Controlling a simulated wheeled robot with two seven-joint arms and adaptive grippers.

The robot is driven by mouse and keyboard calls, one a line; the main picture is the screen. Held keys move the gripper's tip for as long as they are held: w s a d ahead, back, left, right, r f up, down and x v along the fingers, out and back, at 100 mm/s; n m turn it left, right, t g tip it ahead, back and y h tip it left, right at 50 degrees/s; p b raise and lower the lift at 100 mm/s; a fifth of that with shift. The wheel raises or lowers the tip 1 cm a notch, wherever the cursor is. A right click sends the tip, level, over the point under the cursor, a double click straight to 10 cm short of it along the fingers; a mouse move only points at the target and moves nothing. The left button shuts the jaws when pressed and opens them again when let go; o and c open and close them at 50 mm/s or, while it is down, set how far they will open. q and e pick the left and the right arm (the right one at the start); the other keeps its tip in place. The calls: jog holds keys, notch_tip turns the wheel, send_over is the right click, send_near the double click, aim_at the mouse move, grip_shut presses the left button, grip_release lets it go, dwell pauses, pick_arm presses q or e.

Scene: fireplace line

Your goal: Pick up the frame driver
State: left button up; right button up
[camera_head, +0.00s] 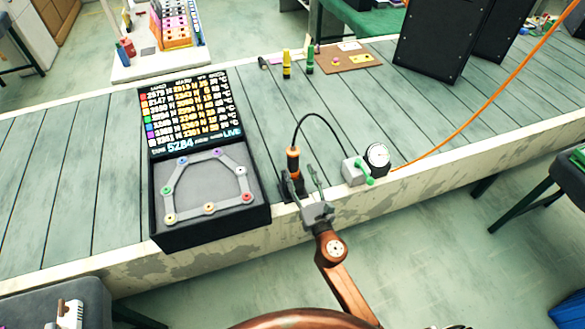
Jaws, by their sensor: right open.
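The driver (293,160) stands upright at the front edge of the line table, with an orange and black handle and a black cable curving from its top toward the gauge. My right gripper (302,180) is open, its fingers pointing at the driver's lower part. The driver shows between or just behind the fingers; I cannot tell whether they touch it. A black case (157,222) to the left holds a grey frame (168,198) with coloured points. My left gripper is not in view.
A round gauge (377,154) and a grey block with a green lever (354,172) stand right of the driver. An orange hose (468,112) runs to the upper right. Yellow (286,68) and green (310,62) bottles, a brown board (350,60) and black boxes (440,38) stand farther back.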

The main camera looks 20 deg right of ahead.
aim_at(294, 162)
jog(key=w, duration=0.7)
jog(key=shift+w+a+r, duration=0.1)
jog(key=shift+a+r, duration=0.1)
jog(key=shift+r, duration=0.1)
jog(key=shift+r, duration=0.1)
grip_shut()
